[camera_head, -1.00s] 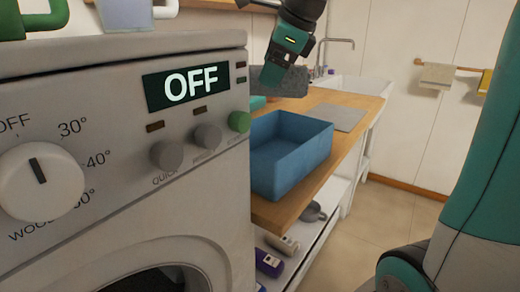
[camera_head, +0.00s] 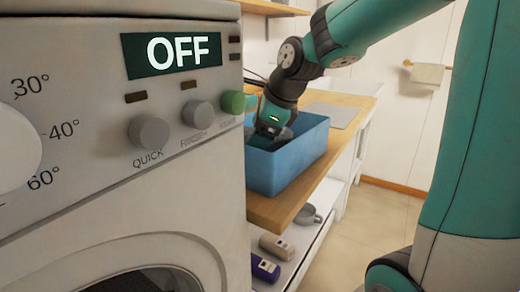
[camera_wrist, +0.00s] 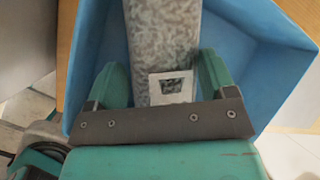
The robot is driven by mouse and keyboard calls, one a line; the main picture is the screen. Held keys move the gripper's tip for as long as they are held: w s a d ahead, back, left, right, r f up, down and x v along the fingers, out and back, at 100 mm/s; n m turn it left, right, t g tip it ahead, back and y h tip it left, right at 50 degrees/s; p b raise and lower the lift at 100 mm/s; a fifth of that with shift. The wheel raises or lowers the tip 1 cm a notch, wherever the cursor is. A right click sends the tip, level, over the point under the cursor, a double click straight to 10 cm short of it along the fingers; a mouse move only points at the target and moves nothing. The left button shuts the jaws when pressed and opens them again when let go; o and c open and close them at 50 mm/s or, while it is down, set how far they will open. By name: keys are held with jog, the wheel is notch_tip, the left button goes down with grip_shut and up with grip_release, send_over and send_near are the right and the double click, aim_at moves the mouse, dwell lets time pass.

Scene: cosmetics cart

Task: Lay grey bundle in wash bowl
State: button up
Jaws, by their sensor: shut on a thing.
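The wash bowl is a blue, straight-sided open tub (camera_head: 285,170) on the wooden counter beside the washing machine. Its blue inside walls (camera_wrist: 262,42) surround the bundle in the wrist view. My gripper (camera_head: 270,132) reaches down inside the tub's rim, and the near wall hides its tips. In the wrist view my gripper (camera_wrist: 163,82) is shut on the grey bundle (camera_wrist: 165,40), a speckled long piece with a white label between the green fingers. The bundle lies along the tub in the picture. Whether it touches the tub floor I cannot tell. The head view hides it.
The white washing machine (camera_head: 130,180) with an OFF display stands close at the left. A grey board (camera_head: 332,115) lies on the counter behind the tub. A grey mug (camera_head: 308,215) and bottles, one purple (camera_head: 265,267), are on the lower shelf. Floor at right is clear.

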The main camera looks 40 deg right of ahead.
notch_tip(320, 180, down, 4)
jog(key=shift+r+b, duration=0.25)
jog(key=shift+b, duration=0.05)
jog(key=o, duration=0.8)
jog(key=p+v, duration=0.3)
jog(key=v, duration=0.9)
